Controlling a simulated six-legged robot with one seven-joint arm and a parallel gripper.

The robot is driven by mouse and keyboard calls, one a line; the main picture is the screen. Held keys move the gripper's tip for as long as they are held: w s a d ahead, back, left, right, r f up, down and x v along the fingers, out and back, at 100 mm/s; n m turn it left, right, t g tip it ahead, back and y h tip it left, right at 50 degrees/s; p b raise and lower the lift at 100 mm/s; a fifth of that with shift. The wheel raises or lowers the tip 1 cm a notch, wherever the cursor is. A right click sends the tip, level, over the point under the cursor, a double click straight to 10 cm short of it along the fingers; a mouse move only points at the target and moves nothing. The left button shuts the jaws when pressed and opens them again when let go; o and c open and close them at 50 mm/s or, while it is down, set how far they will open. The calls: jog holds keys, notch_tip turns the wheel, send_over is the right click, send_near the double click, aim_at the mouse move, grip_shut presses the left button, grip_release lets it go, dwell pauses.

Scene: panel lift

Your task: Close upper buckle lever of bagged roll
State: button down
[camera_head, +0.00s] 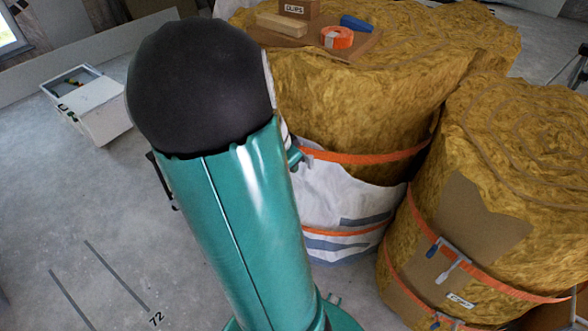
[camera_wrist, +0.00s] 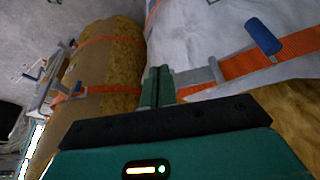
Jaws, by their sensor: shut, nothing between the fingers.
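The bagged roll (camera_head: 330,190) stands behind my arm in the head view, its lower part in a white bag with two orange straps. In the wrist view the white bag (camera_wrist: 195,35) fills the upper right. A wide orange strap (camera_wrist: 295,46) crosses it, with a grey metal buckle (camera_wrist: 217,71) and a blue-handled lever (camera_wrist: 263,37). The blue handle appears to stand off the strap. My gripper (camera_wrist: 157,86) is shut and empty, its green fingers left of the buckle and close to the bag. Contact cannot be told. My arm hides the gripper in the head view.
A second roll (camera_head: 520,150) with brown paper, orange straps and blue-handled levers stands close at right. A board (camera_head: 345,47) with tape and blocks lies on top of the bagged roll. A white case (camera_head: 95,108) sits on the floor at left. The floor front left is clear.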

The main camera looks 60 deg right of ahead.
jog(key=v, duration=0.7)
dwell(0.5)
jog(key=w+a+r+n+t+y, duration=0.1)
jog(key=w+a+r+n+t, duration=0.1)
jog(key=w+a+n, duration=0.3)
jog(key=w+a+r+n+t, duration=0.1)
jog(key=a+r+n, duration=0.1)
jog(key=a, duration=0.5)
jog(key=w+a+r+n+t+y, duration=0.1)
jog(key=w+a+r+n+t, duration=0.1)
jog(key=w+a+n, duration=0.3)
jog(key=s+a+r+n+t+y, duration=0.1)
jog(key=s+a+r+n, duration=0.1)
jog(key=a+n, duration=0.3)
jog(key=s+a+r+n+t+y, duration=0.1)
jog(key=s+a+r+n, duration=0.2)
jog(key=a, duration=1.1)
jog(key=n, duration=0.3)
jog(key=shift+a, duration=0.25)
jog(key=shift+d+r, duration=0.1)
jog(key=shift+d, duration=0.05)
